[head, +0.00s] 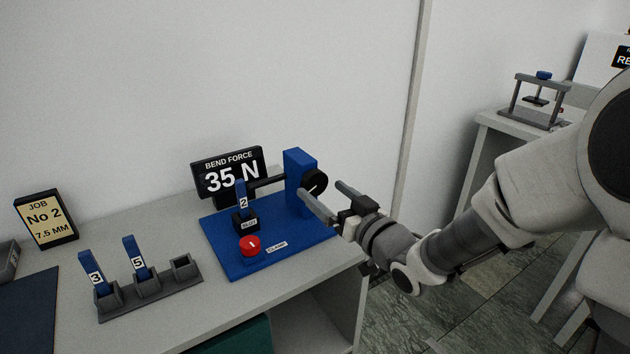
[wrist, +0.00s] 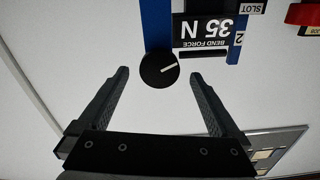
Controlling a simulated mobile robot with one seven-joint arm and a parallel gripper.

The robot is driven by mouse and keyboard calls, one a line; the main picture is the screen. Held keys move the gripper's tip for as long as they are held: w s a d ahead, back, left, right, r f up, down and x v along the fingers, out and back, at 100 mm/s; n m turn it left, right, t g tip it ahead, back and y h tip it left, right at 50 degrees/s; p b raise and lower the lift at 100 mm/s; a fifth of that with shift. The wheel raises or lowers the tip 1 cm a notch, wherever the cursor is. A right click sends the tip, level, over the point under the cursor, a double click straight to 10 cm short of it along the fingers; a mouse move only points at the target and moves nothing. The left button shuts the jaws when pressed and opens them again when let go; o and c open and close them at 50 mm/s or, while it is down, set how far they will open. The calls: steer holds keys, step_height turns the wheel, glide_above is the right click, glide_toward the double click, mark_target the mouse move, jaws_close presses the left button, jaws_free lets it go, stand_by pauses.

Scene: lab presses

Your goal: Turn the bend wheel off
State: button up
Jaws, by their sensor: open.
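The bend wheel is a black round knob with a white pointer line (wrist: 160,69), on the side of the blue press post (head: 298,170). In the head view the wheel (head: 317,181) is partly hidden by a finger. My gripper (head: 322,194) is open and points at the wheel from the right. In the wrist view its fingertips (wrist: 160,80) stand to either side of the wheel, with gaps on both sides. I cannot tell the exact depth between them. The display (head: 228,174) reads BEND FORCE 35 N. Blue strip 2 (head: 241,195) stands in the SLOT block.
A red CLAMP button (head: 250,243) sits on the blue base (head: 222,243). A grey rack (head: 152,291) holds blue strips 3 (head: 92,268) and 5 (head: 132,254); its right socket is empty. A job card (head: 46,220) reads No 2, 7.5 MM. Another press (head: 536,105) stands at back right.

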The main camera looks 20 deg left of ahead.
mark_target(317, 185)
steer(key=shift+x, duration=2.65)
steer(key=shift+d+b, duration=0.1)
steer(key=shift+b, duration=0.2)
steer(key=c, duration=1.4)
steer(key=n+b, duration=0.2)
steer(key=b, duration=0.1)
steer(key=shift+f+b, duration=0.25)
steer(key=shift+b, duration=0.05)
steer(key=shift+r+n+b, duration=0.25)
steer(key=shift+n+b, duration=0.8)
steer(key=shift+n, duration=0.35)
steer(key=o, duration=1.4)
